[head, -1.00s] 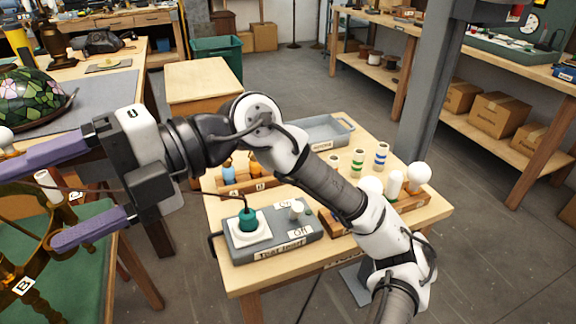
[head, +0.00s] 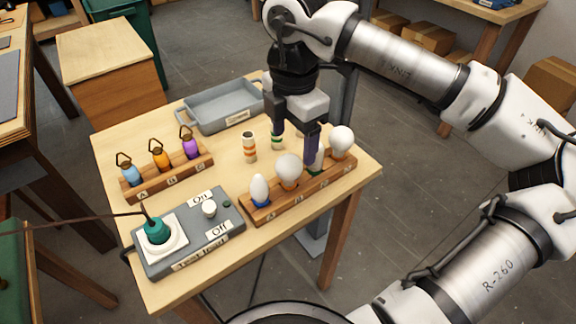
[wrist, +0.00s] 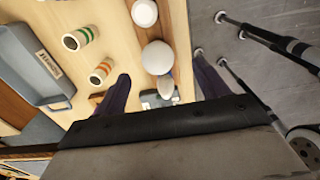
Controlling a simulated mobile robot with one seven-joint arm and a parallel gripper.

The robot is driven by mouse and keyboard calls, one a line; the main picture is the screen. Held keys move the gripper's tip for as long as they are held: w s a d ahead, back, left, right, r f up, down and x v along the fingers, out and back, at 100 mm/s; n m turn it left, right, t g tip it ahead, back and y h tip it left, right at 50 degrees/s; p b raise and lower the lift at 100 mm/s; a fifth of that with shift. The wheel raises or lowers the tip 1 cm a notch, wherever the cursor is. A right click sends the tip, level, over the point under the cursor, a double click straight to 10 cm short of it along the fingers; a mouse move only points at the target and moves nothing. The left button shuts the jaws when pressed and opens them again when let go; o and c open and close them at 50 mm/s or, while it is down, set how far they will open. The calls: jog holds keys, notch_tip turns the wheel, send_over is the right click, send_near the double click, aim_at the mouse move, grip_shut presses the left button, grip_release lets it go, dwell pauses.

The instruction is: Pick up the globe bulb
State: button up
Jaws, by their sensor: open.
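Several white bulbs stand upright in a wooden rack (head: 322,188). Two are round: one with an orange base (head: 289,170) and one at the far right end (head: 341,140), which looks the rounder globe. A pointed bulb with a blue base (head: 259,188) stands at the near end, and a slim bulb (head: 318,158) with a green base is partly hidden. My gripper (head: 294,156) is open and empty, pointing down over the rack's middle. In the wrist view, a large round bulb (wrist: 158,57) and a pointed bulb (wrist: 166,87) show between my fingers (wrist: 161,68).
Striped cylinders stand behind the rack, one orange-striped (head: 249,147). A grey tray (head: 218,107) lies at the back. A second rack (head: 166,178) holds blue, orange and purple pieces.

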aim_at(292, 158)
notch_tip(292, 158, down, 5)
jog(key=shift+r, duration=0.15)
jog(key=shift+a+f+p, duration=0.2)
jog(key=shift+f+p, duration=0.4)
jog(key=shift+f, duration=0.75)
jog(key=shift+a+f+p, duration=0.15)
jog(key=shift+f+p, duration=0.45)
jog(key=shift+f, duration=0.7)
jog(key=shift+c, duration=0.4)
jog(key=c, duration=0.9)
